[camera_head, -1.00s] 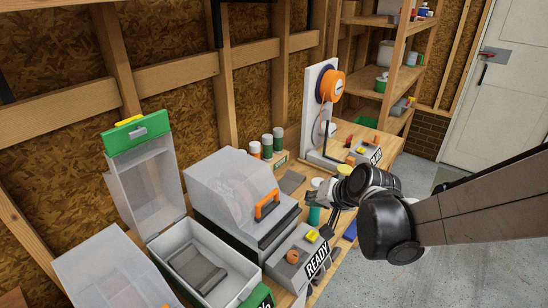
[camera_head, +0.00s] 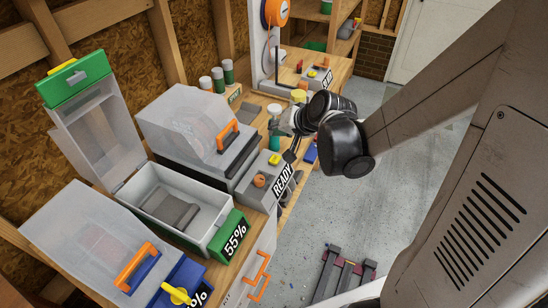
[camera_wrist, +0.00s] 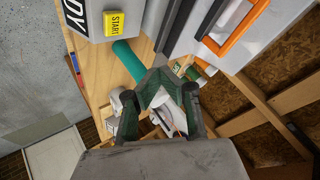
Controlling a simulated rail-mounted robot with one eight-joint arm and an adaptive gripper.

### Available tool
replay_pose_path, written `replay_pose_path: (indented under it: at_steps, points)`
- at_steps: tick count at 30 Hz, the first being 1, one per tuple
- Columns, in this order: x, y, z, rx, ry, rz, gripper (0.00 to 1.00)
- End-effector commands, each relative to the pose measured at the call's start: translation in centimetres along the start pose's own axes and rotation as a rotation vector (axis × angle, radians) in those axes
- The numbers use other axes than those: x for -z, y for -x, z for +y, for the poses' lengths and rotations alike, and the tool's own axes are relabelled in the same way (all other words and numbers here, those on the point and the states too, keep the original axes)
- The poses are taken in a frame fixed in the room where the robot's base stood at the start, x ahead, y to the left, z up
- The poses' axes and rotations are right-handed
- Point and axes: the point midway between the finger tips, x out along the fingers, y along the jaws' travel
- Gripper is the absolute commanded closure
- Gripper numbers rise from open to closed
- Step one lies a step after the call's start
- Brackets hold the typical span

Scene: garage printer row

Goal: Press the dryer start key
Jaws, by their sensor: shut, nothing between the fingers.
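The yellow start key (camera_head: 274,158) sits on top of the grey control box (camera_head: 251,184) marked READY, beside an orange knob (camera_head: 259,181). In the wrist view the key (camera_wrist: 114,24) reads START, at the upper left. My gripper (camera_head: 290,156) is by the back right end of the control box, close to the key in the picture; whether it touches the box is unclear. In the wrist view my gripper (camera_wrist: 169,80) is shut and empty, pointing away from the key, which lies up and left of the fingers.
A clear-lidded dryer with an orange handle (camera_head: 221,138) stands behind the control box. An open bin (camera_head: 165,228) marked 55% is at left. Another machine (camera_head: 262,43) stands farther back.

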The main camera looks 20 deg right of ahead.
Motion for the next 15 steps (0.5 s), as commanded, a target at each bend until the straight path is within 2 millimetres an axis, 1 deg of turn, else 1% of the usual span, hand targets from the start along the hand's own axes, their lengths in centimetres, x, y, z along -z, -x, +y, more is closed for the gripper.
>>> replay_pose_path:
  at_steps: [1, 15]
  points:
    - [-0.3, -0.5, 0.4, 0.000, 0.000, 0.000, 1.00]
    - [-3.3, -4.5, 3.3, 0.000, 0.000, 0.000, 1.00]
